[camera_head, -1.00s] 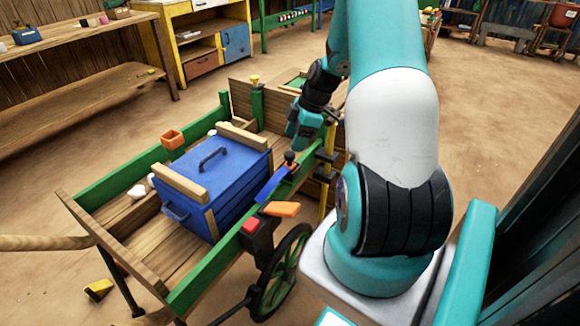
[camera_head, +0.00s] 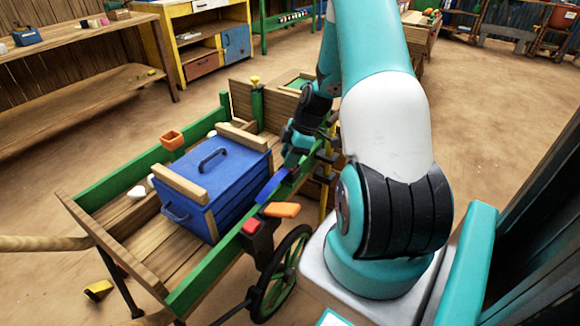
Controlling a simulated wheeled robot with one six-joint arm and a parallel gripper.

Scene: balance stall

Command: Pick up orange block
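An orange block (camera_head: 281,210) lies flat at the cart's near green side, just right of a small red block (camera_head: 251,226). My gripper (camera_head: 290,160) is low over the cart's near green rail, up and to the right of the blue chest, and apart from the orange block. Its fingers are small and partly lost against the rail and a blue strip, so I cannot tell whether they are open or shut. An orange hollow cup-like piece (camera_head: 172,140) stands on the far green rail.
The wooden cart (camera_head: 130,240) carries a blue chest (camera_head: 225,168) with wooden bars and a dark handle. A blue strip (camera_head: 272,186) lies along the near rail. A green spoked wheel (camera_head: 283,272) stands below. A yellow wedge (camera_head: 99,290) lies on the sandy floor.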

